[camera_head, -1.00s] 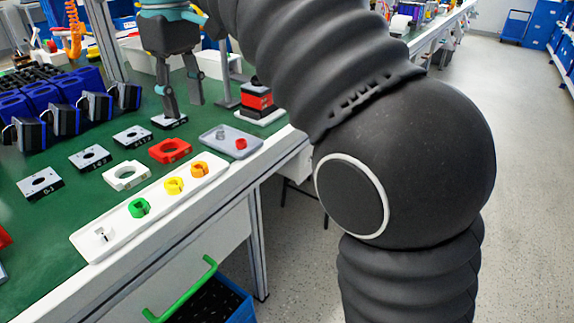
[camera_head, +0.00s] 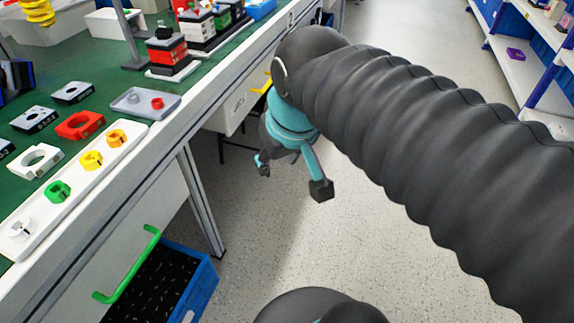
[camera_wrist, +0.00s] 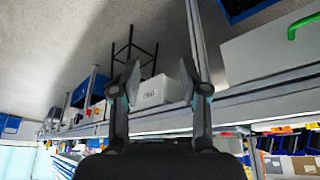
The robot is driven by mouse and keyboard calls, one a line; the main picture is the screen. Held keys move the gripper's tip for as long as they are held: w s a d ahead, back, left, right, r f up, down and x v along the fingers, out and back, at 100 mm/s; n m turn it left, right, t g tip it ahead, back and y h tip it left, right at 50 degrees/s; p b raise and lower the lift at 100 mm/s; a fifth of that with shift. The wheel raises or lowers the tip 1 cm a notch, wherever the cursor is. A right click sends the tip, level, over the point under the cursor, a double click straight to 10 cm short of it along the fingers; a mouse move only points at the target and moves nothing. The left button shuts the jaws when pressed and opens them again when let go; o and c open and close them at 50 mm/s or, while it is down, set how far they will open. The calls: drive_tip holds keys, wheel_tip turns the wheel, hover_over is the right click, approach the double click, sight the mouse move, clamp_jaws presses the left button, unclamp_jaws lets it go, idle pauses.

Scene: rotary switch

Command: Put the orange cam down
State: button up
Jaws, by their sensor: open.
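The orange cam (camera_head: 116,138) sits at the far end of the white tray (camera_head: 88,168) on the green workbench. A yellow cam (camera_head: 91,160), a green cam (camera_head: 57,191) and a white cam (camera_head: 19,230) sit in a row nearer on the same tray. My gripper (camera_head: 291,177) is open and empty. It hangs over the aisle to the right of the bench, away from the cams. Its spread fingers (camera_wrist: 156,82) also show in the wrist view, with nothing held between them and no cam visible there.
A red block (camera_head: 80,125) and a grey dish (camera_head: 145,103) holding a small red part lie near the tray. A blue crate (camera_head: 190,288) and a green handle (camera_head: 128,265) are below the bench edge. The floor right of the bench is open.

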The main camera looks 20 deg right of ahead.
drive_tip(key=s+d+f+m, duration=0.1)
drive_tip(key=s+d+f, duration=0.1)
drive_tip(key=f, duration=0.3)
drive_tip(key=shift+s+d+m+t, duration=0.2)
drive_tip(key=shift+s+m+t, duration=0.15)
drive_tip(key=shift+s, duration=0.25)
